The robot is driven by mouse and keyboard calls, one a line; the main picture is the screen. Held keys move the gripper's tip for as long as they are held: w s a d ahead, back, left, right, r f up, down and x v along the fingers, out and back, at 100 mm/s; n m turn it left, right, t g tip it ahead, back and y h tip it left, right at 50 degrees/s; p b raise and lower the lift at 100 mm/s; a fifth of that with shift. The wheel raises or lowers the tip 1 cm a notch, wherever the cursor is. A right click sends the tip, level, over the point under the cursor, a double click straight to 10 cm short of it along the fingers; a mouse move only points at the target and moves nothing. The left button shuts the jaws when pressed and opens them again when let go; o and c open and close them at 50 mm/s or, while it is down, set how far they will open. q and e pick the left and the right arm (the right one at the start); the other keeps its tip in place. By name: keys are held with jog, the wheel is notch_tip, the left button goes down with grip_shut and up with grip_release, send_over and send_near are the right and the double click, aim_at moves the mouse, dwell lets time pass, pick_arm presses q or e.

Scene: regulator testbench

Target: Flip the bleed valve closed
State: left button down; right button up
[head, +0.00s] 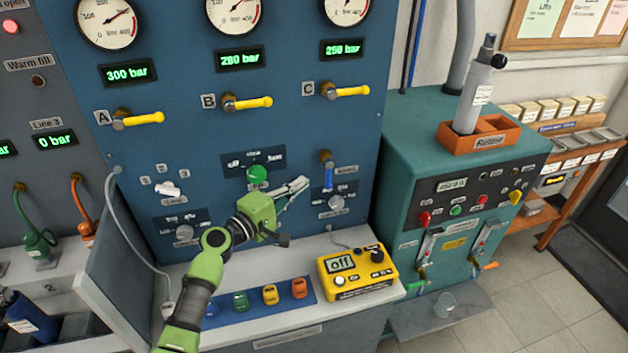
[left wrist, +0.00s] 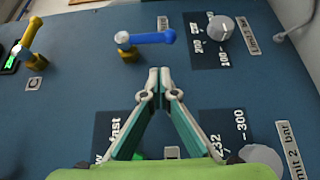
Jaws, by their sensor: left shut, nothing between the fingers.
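The valve that seems to be the bleed valve has a blue lever (head: 328,177) on a brass pivot, on the blue panel below valve C. The lever hangs straight down. In the left wrist view, which is turned, the same blue lever (left wrist: 152,38) points right from its pivot. My left gripper (head: 303,184) is shut and empty, just left of the lever in the head view. In the left wrist view its closed fingertips (left wrist: 160,75) appear below the lever, with a gap in the picture. Exact depth to the panel is unclear. My right gripper is out of view.
Yellow valve C (head: 348,92) is above. A yellow meter reading "off" (head: 357,276) stands on the bench below. The space right of the lever looks clear.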

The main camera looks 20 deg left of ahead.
aim_at(329, 176)
pick_arm(q)
jog(key=d, duration=0.2)
jog(key=w+d+p, duration=0.1)
jog(key=shift+w+d, duration=0.15)
jog(key=shift+d, duration=0.2)
jog(key=shift+w+d+f+b, duration=0.1)
jog(key=shift+w+f+b, duration=0.1)
jog(key=shift+b, duration=0.85)
